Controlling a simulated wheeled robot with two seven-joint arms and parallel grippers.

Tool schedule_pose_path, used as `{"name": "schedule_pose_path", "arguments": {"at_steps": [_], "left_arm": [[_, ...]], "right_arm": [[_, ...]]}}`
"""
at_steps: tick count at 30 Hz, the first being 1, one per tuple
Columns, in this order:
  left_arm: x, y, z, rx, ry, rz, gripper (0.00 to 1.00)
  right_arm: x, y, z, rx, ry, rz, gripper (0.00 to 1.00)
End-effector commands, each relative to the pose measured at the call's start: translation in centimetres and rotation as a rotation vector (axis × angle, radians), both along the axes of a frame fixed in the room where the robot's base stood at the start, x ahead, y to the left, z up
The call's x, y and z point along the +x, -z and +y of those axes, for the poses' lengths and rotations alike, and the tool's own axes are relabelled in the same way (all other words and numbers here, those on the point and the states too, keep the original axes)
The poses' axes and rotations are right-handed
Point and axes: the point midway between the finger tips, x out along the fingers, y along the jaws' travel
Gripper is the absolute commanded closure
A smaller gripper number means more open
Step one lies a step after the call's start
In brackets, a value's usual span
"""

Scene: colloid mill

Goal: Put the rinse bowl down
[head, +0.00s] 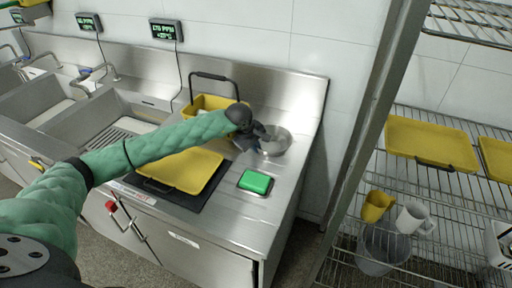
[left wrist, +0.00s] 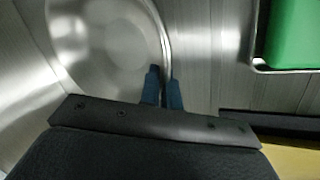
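The rinse bowl (head: 276,142) is a round, shiny metal bowl at the back right of the steel counter. In the left wrist view the bowl (left wrist: 112,40) fills the upper left, and its rim runs between my two blue fingertips. My left gripper (head: 262,136) is at the bowl's near left rim. In the left wrist view the gripper (left wrist: 163,88) has its fingers close together on the rim, one on each side. Whether the bowl's base touches the counter is hard to tell. My right gripper is not in view.
A green block (head: 255,182) in a metal dish sits in front of the bowl. A yellow tray (head: 185,170) lies on a black mat to the left, with a yellow basket (head: 207,103) behind. A wire rack (head: 420,200) stands at right. The counter's front right is clear.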

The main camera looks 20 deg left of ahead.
Motion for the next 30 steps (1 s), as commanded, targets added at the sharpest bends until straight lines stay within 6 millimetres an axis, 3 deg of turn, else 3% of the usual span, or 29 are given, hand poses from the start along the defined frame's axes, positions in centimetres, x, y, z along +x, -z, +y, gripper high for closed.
{"name": "schedule_pose_path", "arguments": {"at_steps": [5, 6, 9, 23, 27, 29, 30], "left_arm": [[0.0, 0.1, 0.0, 0.000, 0.000, -0.001, 1.00], [0.0, 0.1, 0.0, 0.000, 0.000, 0.000, 0.88], [0.0, 0.1, 0.0, 0.000, 0.000, 0.000, 0.73], [0.0, -0.2, 0.0, 0.000, 0.000, 0.000, 0.73], [-0.2, -0.8, 0.2, 0.000, 0.001, -0.002, 0.73], [-0.4, -1.2, 0.3, 0.000, 0.000, -0.002, 0.73], [-0.5, -1.5, 0.4, 0.001, 0.001, -0.001, 0.73]], "right_arm": [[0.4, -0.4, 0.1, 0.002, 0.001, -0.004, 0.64], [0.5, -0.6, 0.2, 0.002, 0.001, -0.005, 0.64], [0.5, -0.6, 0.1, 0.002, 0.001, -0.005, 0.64], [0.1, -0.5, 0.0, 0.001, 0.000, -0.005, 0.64], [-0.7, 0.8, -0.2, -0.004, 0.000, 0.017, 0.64], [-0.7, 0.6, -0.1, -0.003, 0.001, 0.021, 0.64], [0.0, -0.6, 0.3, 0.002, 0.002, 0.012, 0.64]]}}
